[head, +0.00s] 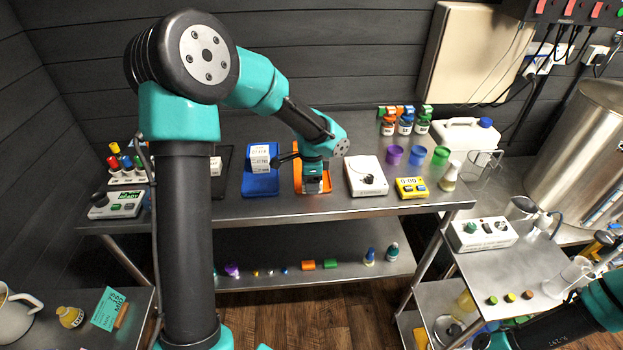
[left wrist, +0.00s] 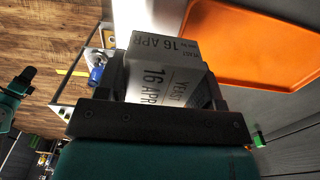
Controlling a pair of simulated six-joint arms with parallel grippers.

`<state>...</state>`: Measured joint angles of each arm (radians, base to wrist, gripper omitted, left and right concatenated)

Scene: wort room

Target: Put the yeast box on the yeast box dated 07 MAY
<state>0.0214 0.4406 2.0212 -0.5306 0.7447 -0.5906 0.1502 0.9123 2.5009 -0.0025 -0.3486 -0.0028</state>
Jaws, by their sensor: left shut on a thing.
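My left gripper (head: 313,178) is shut on a yeast box, low over the orange tray (head: 299,172) on the upper shelf. In the left wrist view the held yeast box (left wrist: 160,80) is pale grey and reads "YEAST" and "16 APR"; the orange tray (left wrist: 255,45) is beside it. I cannot tell whether the box touches the tray. White yeast boxes (head: 260,159), seemingly stacked, stand on a blue tray (head: 260,187) left of the gripper. Another white box (head: 215,166) is on a black tray, partly behind my left arm. Their dates are too small to read. My right gripper is out of view.
A white scale (head: 366,177) and a yellow timer (head: 411,187) stand right of the orange tray. Purple, blue and green cups (head: 417,156) are farther right. A control box (head: 116,205) is at the shelf's left end. The shelf's front strip is clear.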

